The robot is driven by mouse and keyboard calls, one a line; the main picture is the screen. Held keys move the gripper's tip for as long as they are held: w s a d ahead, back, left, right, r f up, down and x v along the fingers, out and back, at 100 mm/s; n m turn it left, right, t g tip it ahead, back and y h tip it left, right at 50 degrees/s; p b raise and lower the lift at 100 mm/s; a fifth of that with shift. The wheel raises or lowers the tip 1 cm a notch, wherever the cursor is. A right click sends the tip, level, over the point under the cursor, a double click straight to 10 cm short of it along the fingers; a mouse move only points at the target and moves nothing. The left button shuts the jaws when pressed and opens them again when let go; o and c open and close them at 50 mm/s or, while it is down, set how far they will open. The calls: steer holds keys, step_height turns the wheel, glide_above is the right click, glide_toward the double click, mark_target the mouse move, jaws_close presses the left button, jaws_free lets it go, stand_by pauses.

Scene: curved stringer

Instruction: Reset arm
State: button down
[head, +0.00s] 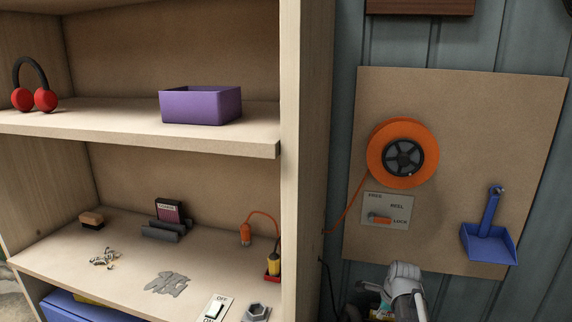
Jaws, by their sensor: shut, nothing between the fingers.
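Part of my own arm (403,284), a pale rounded joint and grey link, shows at the bottom edge, right of the shelf unit and below the brown board. No part of the arm that shows touches the shelves or the board.
A wooden shelf unit (291,80) stands left, holding a purple bin (201,105), red earmuffs (35,98) and small items. The brown board (480,110) carries an orange reel (376,155), a lock switch plate (387,211) and a blue dustpan (489,240).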

steer(key=s+a+r+n+g+p, duration=0.1)
steer(key=s+a+r+n+p, duration=0.2)
steer(key=n, duration=0.7)
steer(key=s+a+r+n+g+h+p, duration=0.1)
steer(key=s+a+r+n+p, duration=0.3)
steer(key=s+a+n, duration=0.3)
steer(key=a+n, duration=0.1)
steer(key=n, duration=0.3)
steer(key=shift+s+a, duration=0.2)
